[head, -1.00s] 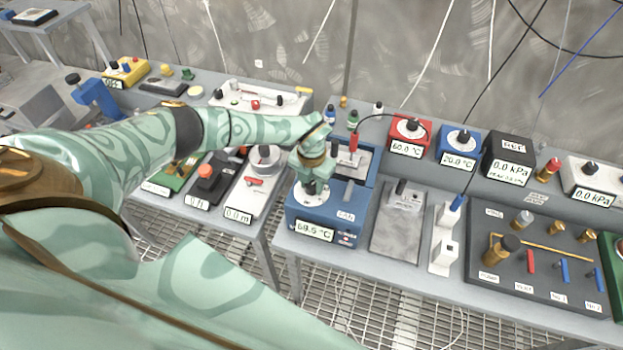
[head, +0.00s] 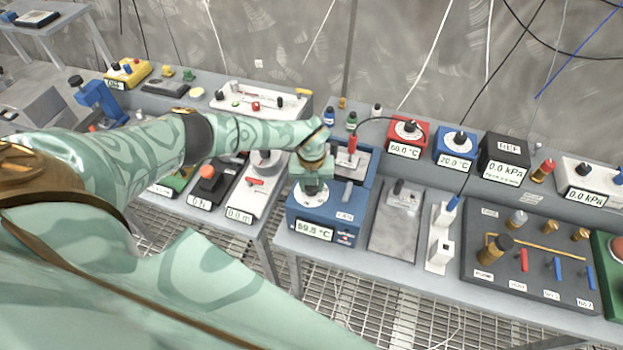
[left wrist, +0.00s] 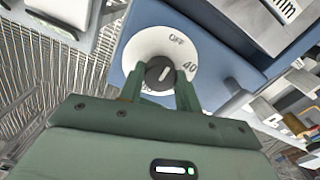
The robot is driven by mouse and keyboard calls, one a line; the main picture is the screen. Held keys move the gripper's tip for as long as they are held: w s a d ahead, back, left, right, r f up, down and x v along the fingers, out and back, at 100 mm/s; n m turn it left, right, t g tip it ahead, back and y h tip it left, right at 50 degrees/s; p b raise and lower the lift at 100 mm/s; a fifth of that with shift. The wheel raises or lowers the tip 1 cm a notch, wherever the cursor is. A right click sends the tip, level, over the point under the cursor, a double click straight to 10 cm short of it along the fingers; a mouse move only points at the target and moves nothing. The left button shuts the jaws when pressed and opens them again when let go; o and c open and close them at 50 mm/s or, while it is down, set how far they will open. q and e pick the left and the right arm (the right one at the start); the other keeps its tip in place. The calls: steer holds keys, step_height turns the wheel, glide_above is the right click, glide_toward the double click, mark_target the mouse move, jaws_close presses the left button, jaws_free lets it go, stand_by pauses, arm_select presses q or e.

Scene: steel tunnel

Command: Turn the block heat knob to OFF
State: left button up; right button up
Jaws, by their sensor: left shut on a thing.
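The block heater is a blue box (head: 345,228) with a display that seems to read 69.5 °C. Its heat knob (left wrist: 159,73) is black with a light pointer line and sits on a white dial (left wrist: 140,45) marked OFF and 40; other marks are hidden by my gripper. In the left wrist view the pointer line leans up and right, between OFF and 40. My left gripper (left wrist: 159,90) is shut on the knob, one finger on each side; in the head view it comes down over the dial from above (head: 311,185). My right gripper is not in view.
A red unit (head: 408,135) and a blue unit (head: 457,145) with dials stand behind to the right. A grey plate (head: 396,225) lies right of the heater, and a white instrument (head: 255,190) stands left, across a gap between benches. A red-handled probe (head: 353,143) stands in the heater's back.

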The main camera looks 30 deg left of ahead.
arm_select(q)
steer(key=shift+w+r, duration=0.1)
steer(key=o, duration=1)
steer(key=shift+c, duration=0.2)
step_height(320, 180, up, 16)
steer(key=shift+r+p, duration=0.15)
steer(key=shift+p, duration=0.2)
